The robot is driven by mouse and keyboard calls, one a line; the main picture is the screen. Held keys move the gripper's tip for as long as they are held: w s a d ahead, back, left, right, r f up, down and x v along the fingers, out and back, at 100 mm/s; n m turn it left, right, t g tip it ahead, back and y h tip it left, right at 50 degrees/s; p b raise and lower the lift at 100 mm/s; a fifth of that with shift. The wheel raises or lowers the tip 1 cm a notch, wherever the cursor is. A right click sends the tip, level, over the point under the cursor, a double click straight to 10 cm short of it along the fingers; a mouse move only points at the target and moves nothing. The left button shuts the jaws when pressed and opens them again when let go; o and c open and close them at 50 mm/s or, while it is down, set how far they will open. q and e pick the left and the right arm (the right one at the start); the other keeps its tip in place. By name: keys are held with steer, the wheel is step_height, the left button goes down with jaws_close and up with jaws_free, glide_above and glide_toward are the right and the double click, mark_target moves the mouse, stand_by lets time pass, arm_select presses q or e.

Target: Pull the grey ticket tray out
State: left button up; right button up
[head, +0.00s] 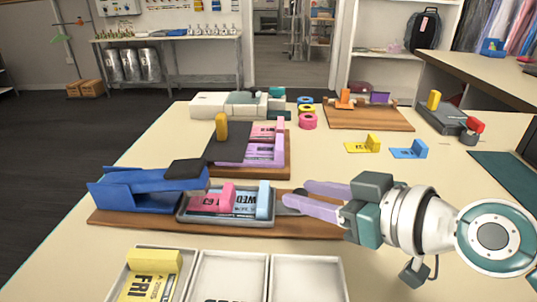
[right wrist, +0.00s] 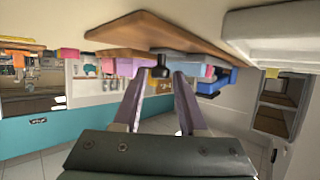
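The grey ticket tray (head: 186,217) lies on a wooden board (head: 120,222), beside the blue housing (head: 140,190) with a black top piece. It holds a pink-tabbed ticket (head: 227,195) and a blue-tabbed ticket (head: 264,198). My right gripper (head: 294,194) comes in from the right, its lilac fingers just right of the tray. In the right wrist view, the fingers of this gripper (right wrist: 159,78) are apart, with a dark round knob (right wrist: 161,71) between or just beyond their tips. Contact with the knob cannot be told. My left gripper is not in view.
Behind is a board with a purple holder (head: 262,150). Coloured tape rolls (head: 307,121) and loose yellow (head: 363,145) and blue (head: 409,150) tickets lie further back.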

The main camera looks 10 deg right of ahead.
jaws_close()
stand_by(0.8)
steer(key=shift+d, duration=0.1)
